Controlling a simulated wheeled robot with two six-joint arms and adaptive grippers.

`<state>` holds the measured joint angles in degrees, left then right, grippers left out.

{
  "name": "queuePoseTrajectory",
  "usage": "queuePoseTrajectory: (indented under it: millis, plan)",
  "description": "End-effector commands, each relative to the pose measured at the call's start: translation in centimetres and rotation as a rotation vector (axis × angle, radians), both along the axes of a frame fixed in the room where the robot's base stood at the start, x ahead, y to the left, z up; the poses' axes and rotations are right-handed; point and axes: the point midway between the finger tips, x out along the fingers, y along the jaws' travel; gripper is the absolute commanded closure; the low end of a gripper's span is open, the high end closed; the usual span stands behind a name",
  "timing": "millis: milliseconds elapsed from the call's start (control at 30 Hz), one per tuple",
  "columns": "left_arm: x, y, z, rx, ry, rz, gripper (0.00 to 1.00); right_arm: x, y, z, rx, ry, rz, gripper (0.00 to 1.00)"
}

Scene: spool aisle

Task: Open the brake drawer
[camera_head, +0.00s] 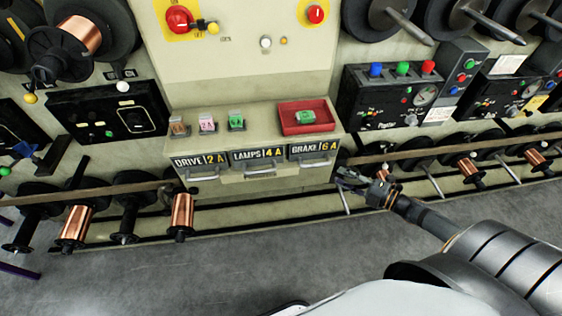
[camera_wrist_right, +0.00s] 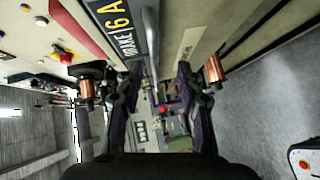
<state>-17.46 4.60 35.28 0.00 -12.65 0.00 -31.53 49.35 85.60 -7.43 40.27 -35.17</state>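The brake drawer (camera_head: 299,164) is the right one of three in the beige console, below a black label reading 6 A. It looks shut. Its grey bar handle (camera_head: 318,162) hangs below the label. My right gripper (camera_head: 345,178) is just right of and slightly below the handle's right end. The 6 A label (camera_wrist_right: 121,28) and the handle (camera_wrist_right: 149,38) show ahead at the top. I cannot tell whether a finger touches the handle. My left gripper is out of view.
The DRIVE drawer (camera_head: 203,171) and LAMPS drawer (camera_head: 262,165) sit to the left. A red tray (camera_head: 327,124) with a green block and several fuse-like blocks are on the console top. Copper spools (camera_head: 181,216) and rails flank it. The grey floor in front is clear.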

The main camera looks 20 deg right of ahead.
Motion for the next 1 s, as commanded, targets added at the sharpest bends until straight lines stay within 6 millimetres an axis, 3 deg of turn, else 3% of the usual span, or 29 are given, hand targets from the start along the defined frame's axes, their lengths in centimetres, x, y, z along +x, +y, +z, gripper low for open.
queuePoseTrajectory:
  millis: [100, 267, 500, 700, 1000]
  plan:
    - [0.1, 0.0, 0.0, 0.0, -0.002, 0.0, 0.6, -0.1, 0.8, 0.9, -0.012, -0.026, 0.043, 0.63]
    - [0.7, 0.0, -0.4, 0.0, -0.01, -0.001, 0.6, 0.5, 1.2, 0.7, -0.011, -0.029, 0.043, 0.63]
    - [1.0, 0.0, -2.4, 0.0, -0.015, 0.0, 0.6, 4.6, 3.7, -0.2, -0.007, -0.033, 0.039, 0.63]
    - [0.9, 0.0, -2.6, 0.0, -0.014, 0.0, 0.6, 7.5, 5.5, -0.3, -0.007, -0.029, 0.037, 0.63]
    - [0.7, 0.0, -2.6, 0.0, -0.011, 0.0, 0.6, 8.8, 6.3, -0.6, -0.01, -0.024, 0.039, 0.63]
